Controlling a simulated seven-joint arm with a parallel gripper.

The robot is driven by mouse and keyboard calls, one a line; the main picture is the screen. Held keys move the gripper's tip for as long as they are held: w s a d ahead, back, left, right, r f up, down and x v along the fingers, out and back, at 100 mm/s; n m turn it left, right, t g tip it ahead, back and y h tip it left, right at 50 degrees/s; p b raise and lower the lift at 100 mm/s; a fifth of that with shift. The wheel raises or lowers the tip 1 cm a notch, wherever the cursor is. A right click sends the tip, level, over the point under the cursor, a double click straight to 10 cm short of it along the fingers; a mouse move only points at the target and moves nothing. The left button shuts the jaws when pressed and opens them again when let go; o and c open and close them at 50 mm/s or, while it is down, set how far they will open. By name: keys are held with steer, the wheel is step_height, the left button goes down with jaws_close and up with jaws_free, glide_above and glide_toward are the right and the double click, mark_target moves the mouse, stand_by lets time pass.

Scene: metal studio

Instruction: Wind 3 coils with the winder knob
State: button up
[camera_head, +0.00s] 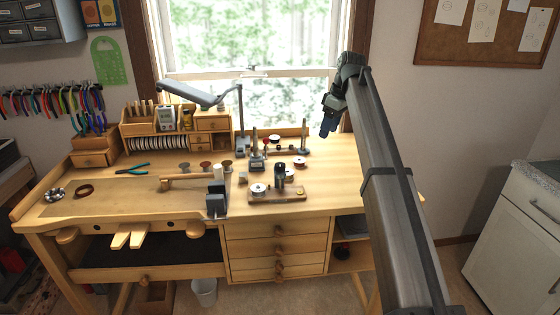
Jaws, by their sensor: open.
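The coil winder appears to be the small wooden base (265,197) on the front middle of the workbench. A white-topped spool sits on its left part, a dark upright cylinder (280,173) at its middle back, and a small yellow brass-like knob (300,191) at its right end. Any wire or coil on it is too small to make out. My gripper (325,134) is open. It hangs tilted downward above the right back of the bench, in front of the window, up and right of the winder and apart from it.
Small stands and spools (299,163) crowd the bench behind the winder. A dark block-like holder (216,201) stands to its left, near a wooden mallet-like tool (185,182). Teal-handled pliers (133,169) lie further left. A lamp arm (240,108) rises at the back. The bench's right end is clear.

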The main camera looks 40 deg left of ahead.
mark_target(280, 164)
steer(key=s+a+r+n+h, duration=0.1)
steer(key=s+a+r+n, duration=0.25)
steer(key=s, duration=0.35)
steer(key=s+a+r+n+h, duration=0.1)
steer(key=s+a+r+n, duration=0.15)
steer(key=s+a, duration=0.4)
steer(key=shift+n+t, duration=0.4)
steer(key=shift+n, duration=0.1)
steer(key=f, duration=0.4)
steer(key=d+f, duration=0.1)
steer(key=f, duration=0.4)
steer(key=s+d+f, duration=0.1)
steer(key=f, duration=0.4)
steer(key=shift+s+f, duration=0.1)
steer(key=shift+f, duration=0.15)
steer(key=c, duration=1)
